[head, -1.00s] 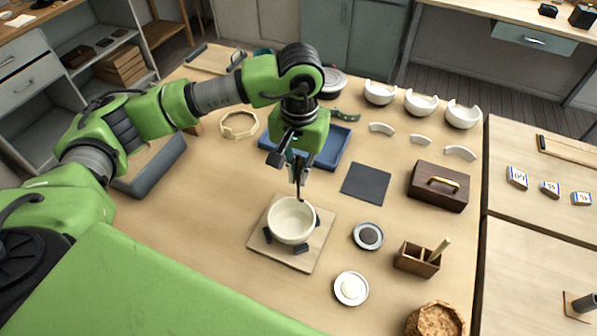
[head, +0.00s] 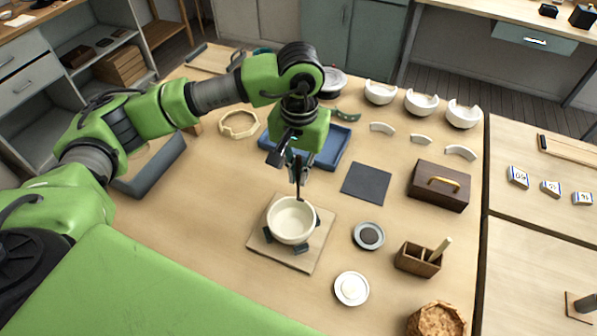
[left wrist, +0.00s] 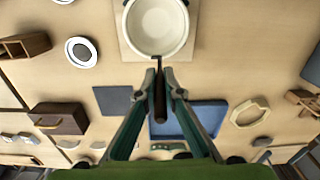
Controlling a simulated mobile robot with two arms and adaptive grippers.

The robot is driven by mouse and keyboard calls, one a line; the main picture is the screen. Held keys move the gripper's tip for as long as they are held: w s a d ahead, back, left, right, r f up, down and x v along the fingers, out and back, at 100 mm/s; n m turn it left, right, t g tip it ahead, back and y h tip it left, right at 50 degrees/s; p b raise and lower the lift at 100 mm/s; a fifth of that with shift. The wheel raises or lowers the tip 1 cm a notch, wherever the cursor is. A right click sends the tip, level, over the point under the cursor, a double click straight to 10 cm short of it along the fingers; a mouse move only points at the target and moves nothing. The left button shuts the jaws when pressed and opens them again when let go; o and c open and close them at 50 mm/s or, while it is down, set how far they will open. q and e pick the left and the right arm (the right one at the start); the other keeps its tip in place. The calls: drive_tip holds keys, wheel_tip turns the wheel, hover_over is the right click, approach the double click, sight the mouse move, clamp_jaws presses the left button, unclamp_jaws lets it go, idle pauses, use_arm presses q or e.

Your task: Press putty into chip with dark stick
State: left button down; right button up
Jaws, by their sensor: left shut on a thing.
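A cream bowl (head: 291,221) sits upright on a square wooden board (head: 312,258), with dark blocks around its base. My left gripper (head: 299,166) is shut on a thin dark stick (head: 298,187) that points down. The stick's lower tip is at the bowl's far rim; I cannot tell whether it touches. In the left wrist view the stick (left wrist: 160,97) is between the fingertips, and its end meets the rim of the bowl (left wrist: 157,24). No chip stands out on the rim; the stick's tip covers that spot. My right gripper is not in view.
A dish with dark stuff (head: 369,236) and a dish with pale stuff (head: 351,288) stand right of the board. A wooden holder (head: 418,260) with a pale stick, a lidded box (head: 438,186), a dark mat (head: 366,184) and a blue tray (head: 333,147) are around. Chipped bowls (head: 421,103) stand behind.

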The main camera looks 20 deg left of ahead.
sight(298, 156)
use_arm(q)
drive_tip(key=shift+r, duration=0.15)
drive_tip(key=shift+r, duration=0.15)
drive_tip(key=shift+r+p, duration=1.4)
drive_tip(key=shift+r, duration=2.5)
